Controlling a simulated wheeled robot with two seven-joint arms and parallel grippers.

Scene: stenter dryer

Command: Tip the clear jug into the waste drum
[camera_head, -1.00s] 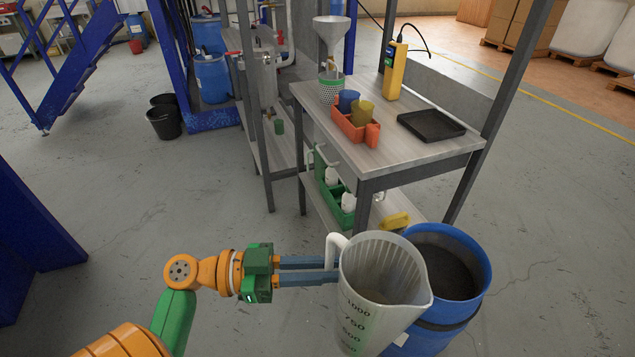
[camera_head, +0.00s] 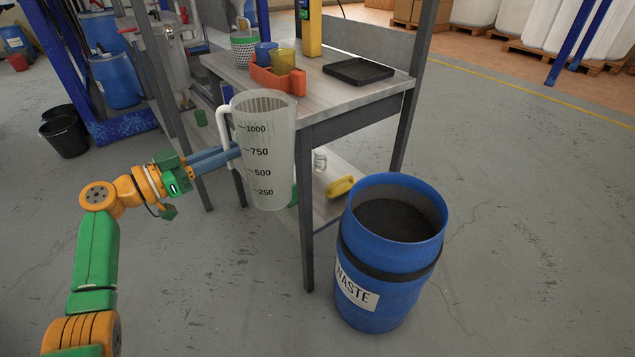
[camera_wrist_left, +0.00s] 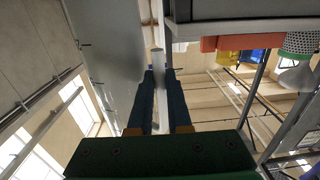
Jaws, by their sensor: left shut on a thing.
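The clear jug (camera_head: 266,150) is a translucent measuring jug with black marks from 250 to 1000. It stands about upright in the air, left of the drum and in front of the bench. My left gripper (camera_head: 233,153) is shut on its white handle (camera_head: 222,124). In the left wrist view the handle (camera_wrist_left: 158,58) sits between the two fingers, with the jug (camera_wrist_left: 105,45) beside it. I cannot tell whether the jug holds anything. The blue waste drum (camera_head: 385,297) stands open on the floor with a white WASTE label; its inside looks dark. My right gripper is out of view.
A metal bench (camera_head: 335,103) behind the jug carries an orange caddy (camera_head: 277,82) with cups, a black tray (camera_head: 358,71) and a yellow device (camera_head: 312,28). A yellow item (camera_head: 341,187) lies on its lower shelf. The floor right of the drum is clear.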

